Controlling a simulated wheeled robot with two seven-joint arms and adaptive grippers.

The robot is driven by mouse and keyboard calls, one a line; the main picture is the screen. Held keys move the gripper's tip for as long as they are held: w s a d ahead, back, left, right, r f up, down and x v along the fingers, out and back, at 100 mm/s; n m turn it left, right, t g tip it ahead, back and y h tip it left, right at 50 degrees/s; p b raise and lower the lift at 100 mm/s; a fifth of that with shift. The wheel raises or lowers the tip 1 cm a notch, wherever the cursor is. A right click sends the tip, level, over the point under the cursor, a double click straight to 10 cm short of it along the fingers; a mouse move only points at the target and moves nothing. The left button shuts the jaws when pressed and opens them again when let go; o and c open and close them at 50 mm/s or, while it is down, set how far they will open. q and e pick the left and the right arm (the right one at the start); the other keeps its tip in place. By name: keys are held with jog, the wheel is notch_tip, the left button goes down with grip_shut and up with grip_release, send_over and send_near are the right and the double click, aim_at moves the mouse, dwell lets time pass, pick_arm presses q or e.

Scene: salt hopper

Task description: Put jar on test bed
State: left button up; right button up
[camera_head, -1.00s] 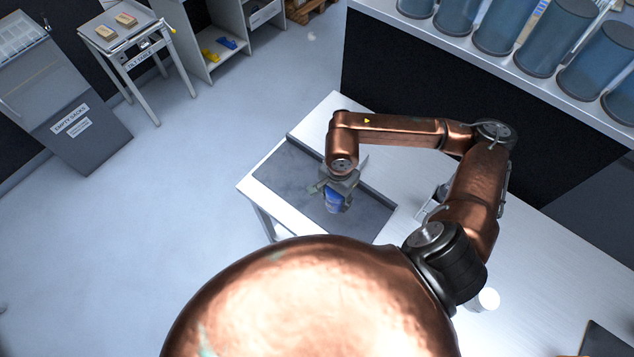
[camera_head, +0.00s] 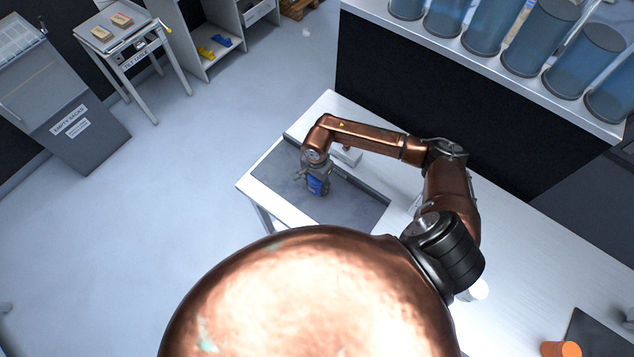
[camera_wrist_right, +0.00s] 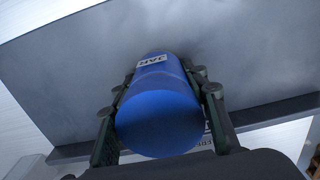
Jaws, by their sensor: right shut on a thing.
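A blue jar (camera_head: 319,187), a cylinder with a "JAR" label, is in my right gripper (camera_head: 316,178). The jar also shows in the right wrist view (camera_wrist_right: 158,122), where the fingers (camera_wrist_right: 165,100) close on it from both sides. A dark grey bed (camera_head: 352,210) with a raised edge along its far side lies on the left end of the white table, and I take it as the test bed. Its bare surface fills much of the right wrist view (camera_wrist_right: 70,85). The jar is over this bed; I cannot tell whether it touches it. My left gripper is out of view.
A small pale box (camera_head: 348,156) stands just behind the bed's raised edge. An orange cylinder (camera_head: 560,349) and a dark mat (camera_head: 600,335) are at the table's right end. Several blue-grey canisters (camera_head: 487,28) stand on a high shelf. The bed's front right part is clear.

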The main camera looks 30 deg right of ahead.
jog(key=shift+f, duration=0.1)
jog(key=shift+f, duration=0.1)
jog(key=o, duration=0.8)
jog(key=shift+f+b, duration=0.1)
jog(key=shift+b, duration=0.25)
jog(key=o, duration=0.5)
jog(key=shift+r, duration=0.2)
jog(key=shift+w+r, duration=0.1)
jog(key=shift+r, duration=0.2)
notch_tip(320, 180, up, 12)
jog(key=shift+f+b, duration=0.25)
jog(key=shift+b, duration=1)
